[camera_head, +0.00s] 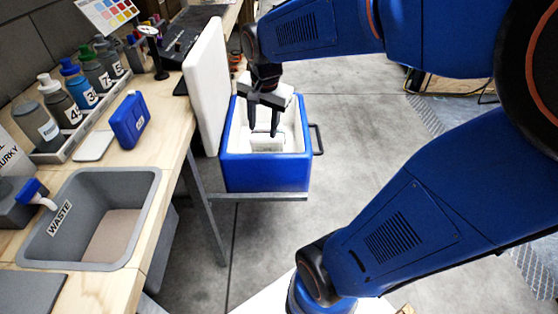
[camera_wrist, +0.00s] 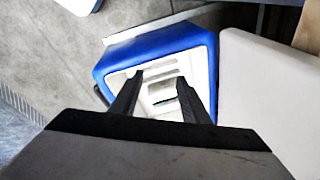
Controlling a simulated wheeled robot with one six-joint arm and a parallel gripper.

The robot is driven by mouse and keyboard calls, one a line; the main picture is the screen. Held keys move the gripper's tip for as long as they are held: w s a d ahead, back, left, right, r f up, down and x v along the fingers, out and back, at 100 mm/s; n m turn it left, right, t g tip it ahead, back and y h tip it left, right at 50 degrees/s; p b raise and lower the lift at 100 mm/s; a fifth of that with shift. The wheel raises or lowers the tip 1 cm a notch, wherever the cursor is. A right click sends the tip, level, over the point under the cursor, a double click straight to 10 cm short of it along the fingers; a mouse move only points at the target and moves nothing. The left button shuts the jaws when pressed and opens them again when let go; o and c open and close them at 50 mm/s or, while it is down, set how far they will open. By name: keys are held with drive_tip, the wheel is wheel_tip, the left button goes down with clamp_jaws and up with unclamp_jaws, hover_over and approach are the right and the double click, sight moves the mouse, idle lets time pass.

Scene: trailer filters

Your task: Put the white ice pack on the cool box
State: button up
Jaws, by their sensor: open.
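The cool box (camera_head: 265,174) is blue with a white inside and stands open on a low shelf. Its white lid (camera_head: 207,85) stands upright at its left. My gripper (camera_head: 262,133) points down into the box's opening, with its two dark fingers apart. Below the fingertips, inside the box, lies a pale block (camera_head: 268,143) that looks like the white ice pack; its edges blend with the white walls. In the wrist view the fingers (camera_wrist: 157,88) reach over the box (camera_wrist: 105,70), and the pale block (camera_wrist: 163,98) shows between them. Nothing is gripped.
The wooden bench at left holds a grey waste bin (camera_head: 150,185), a blue container (camera_head: 128,120), a flat white slab (camera_head: 95,146) and a rack of several bottles (camera_head: 100,130). A dark handle (camera_head: 318,139) sticks out at the box's right.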

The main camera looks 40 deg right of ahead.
drive_tip(key=s+a+n+t, duration=0.1)
drive_tip(key=s+a+n, duration=0.1)
drive_tip(key=s+n, duration=0.4)
drive_tip(key=s+a+n+t, duration=0.1)
drive_tip(key=s+a+n, duration=0.2)
drive_tip(key=s, duration=0.6)
drive_tip(key=n, duration=0.2)
drive_tip(key=shift+r+n+y, duration=0.3)
drive_tip(key=shift+r+n, duration=0.1)
